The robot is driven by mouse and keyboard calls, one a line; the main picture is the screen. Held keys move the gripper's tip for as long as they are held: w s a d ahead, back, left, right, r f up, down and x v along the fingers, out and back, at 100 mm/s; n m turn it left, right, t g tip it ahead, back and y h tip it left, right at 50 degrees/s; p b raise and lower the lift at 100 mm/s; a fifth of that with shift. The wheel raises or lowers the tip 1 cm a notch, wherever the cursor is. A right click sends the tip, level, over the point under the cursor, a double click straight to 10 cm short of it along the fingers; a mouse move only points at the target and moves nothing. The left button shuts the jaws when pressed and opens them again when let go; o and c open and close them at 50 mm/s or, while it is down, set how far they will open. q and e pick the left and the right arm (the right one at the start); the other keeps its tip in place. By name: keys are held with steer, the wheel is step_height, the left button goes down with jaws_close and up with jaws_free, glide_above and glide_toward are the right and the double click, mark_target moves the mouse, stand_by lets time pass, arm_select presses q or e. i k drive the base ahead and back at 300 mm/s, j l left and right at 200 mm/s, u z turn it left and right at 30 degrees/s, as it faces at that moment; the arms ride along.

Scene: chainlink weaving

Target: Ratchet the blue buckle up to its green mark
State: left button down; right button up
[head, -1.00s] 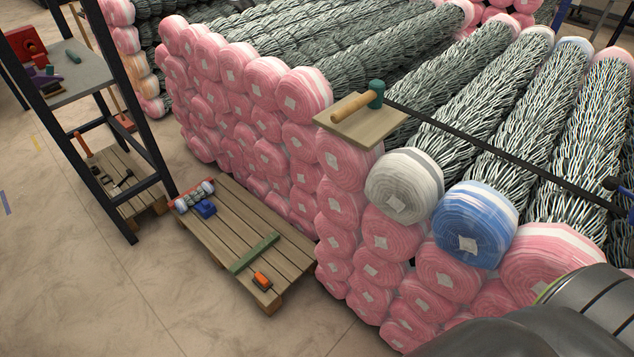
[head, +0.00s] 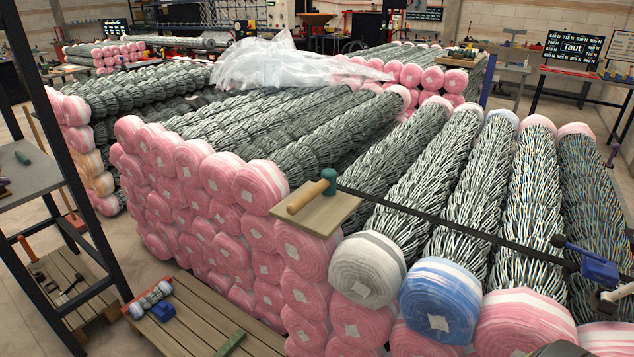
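The blue buckle (head: 600,268) sits at the right edge of the head view, on the black strap (head: 450,229) that crosses the tops of the wire mesh rolls. A dark-knobbed blue lever (head: 573,245) sticks out from its left side. A pale, bar-like part (head: 614,294) shows just below it. I cannot make out a green mark on the strap. A second blue item, possibly another buckle (head: 162,310), lies on the wooden pallet at lower left. Neither of my grippers is in view; only a small dark part, probably of my arm, shows at the bottom right edge.
A mallet (head: 313,191) lies on a wooden board (head: 320,215) atop the pink-capped rolls. A white-capped roll (head: 366,268) and a blue-capped roll (head: 439,299) face me. A sign (head: 572,47) reads "Taut". A dark-framed shelf (head: 75,225) stands at left.

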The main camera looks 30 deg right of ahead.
mark_target(557, 240)
steer(key=z, duration=2.55)
